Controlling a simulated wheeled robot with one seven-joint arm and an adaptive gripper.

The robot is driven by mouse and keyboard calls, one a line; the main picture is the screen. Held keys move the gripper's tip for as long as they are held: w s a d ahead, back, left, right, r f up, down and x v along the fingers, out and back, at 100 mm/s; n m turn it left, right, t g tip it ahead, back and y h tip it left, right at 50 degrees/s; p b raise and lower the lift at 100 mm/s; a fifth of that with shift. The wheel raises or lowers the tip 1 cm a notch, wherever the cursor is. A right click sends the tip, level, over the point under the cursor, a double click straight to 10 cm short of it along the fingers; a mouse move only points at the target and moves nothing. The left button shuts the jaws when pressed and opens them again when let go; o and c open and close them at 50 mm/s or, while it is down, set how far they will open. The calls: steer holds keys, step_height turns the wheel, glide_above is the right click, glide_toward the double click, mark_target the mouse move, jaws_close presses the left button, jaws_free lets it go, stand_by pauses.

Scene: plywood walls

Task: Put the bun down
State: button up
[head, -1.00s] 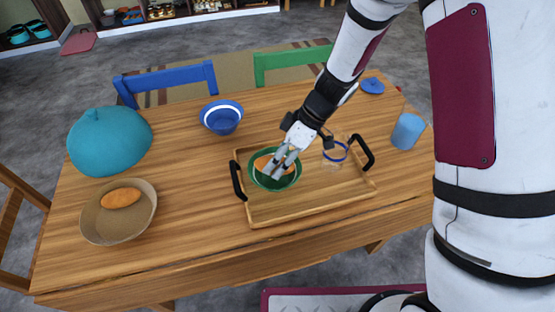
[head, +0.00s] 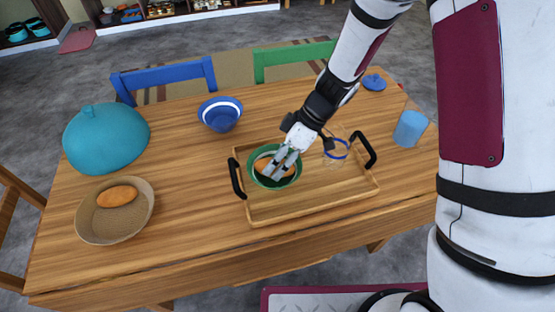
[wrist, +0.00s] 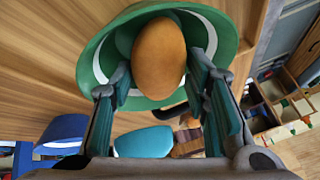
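An orange-brown bun (wrist: 159,58) lies in a green bowl (head: 257,154) that stands in the left part of a wooden tray. My gripper (head: 279,171) reaches down into this bowl. In the wrist view its two fingers (wrist: 160,80) stand on either side of the bun, with a narrow gap showing on each side, so it looks open around the bun. In the head view the fingers hide part of the bun. A second, similar bun (head: 117,196) lies in a beige bowl (head: 110,228) at the table's left.
The wooden tray (head: 310,205) has black handles; a blue-rimmed clear vessel (head: 337,149) stands in it. A blue bowl (head: 220,115), a teal dome (head: 106,139), a blue cup (head: 410,129) and a blue lid (head: 374,82) stand around it. Bare table lies left of the tray.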

steer(key=shift+o, duration=1.2)
steer(key=shift+r+p, duration=0.55)
steer(key=shift+p, duration=0.1)
steer(key=v, duration=1.2)
steer(key=shift+r, duration=0.2)
steer(key=s+d+r+m+t+h, duration=0.1)
steer(key=s+d+r+m, duration=0.3)
steer(key=s, duration=0.4)
steer(key=s+d+r+m+t+h, duration=0.2)
steer(key=s+d+r+m, duration=0.3)
steer(key=s, duration=0.3)
steer(key=s+d+r+m+t+h, duration=0.2)
steer(key=s+d+r+m+h, duration=0.1)
steer(key=s+r+m, duration=0.3)
steer(key=s+d, duration=0.1)
steer(key=s, duration=0.1)
steer(key=shift+s+d+m, duration=0.3)
steer(key=shift+s+m, duration=0.1)
